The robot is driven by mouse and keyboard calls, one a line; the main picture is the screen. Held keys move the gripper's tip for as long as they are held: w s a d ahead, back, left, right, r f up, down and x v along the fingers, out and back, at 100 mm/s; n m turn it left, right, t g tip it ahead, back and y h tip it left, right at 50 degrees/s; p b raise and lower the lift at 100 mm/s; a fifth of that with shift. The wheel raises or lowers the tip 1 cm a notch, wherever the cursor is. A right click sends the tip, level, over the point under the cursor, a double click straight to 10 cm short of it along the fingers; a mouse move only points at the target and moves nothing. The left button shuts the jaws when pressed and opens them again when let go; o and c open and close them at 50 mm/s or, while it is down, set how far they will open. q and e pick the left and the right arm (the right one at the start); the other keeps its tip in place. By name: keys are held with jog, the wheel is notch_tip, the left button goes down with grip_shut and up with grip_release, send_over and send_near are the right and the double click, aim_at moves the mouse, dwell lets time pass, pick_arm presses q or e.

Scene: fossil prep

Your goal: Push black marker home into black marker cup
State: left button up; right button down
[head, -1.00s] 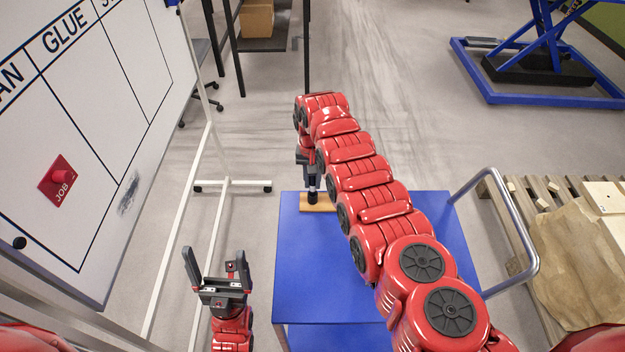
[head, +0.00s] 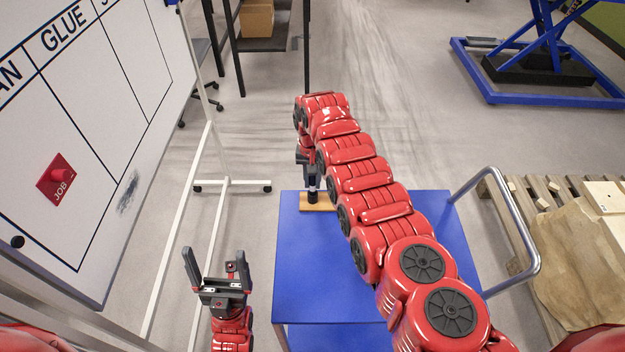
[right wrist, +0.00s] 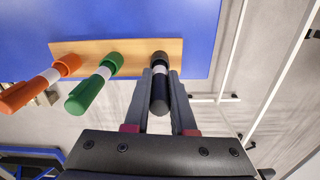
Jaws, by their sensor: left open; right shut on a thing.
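The black marker (right wrist: 159,95), dark with a white band, is held between the fingers of my right gripper (right wrist: 161,82) in the right wrist view. Its board-side end meets the black marker cup (right wrist: 160,57) on a wooden board (right wrist: 135,50). It lines up with the cup; I cannot tell how deep it sits. In the head view, my right gripper (head: 311,178) is above the cup (head: 312,197) at the table's far left corner. My left gripper (head: 214,265) is open and empty, left of the table.
A green marker (right wrist: 88,93) and an orange marker (right wrist: 20,95) stand on the same board beside the black one. The blue table top (head: 320,270) is otherwise clear where visible. A whiteboard (head: 100,120) stands at the left, a pallet (head: 515,200) at the right.

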jog(key=c, duration=0.7)
grip_release()
notch_tip(320, 180, up, 6)
jog(key=p, duration=0.3)
jog(key=shift+r+p, duration=0.15)
jog(key=shift+p, duration=0.25)
jog(key=shift+r, duration=0.4)
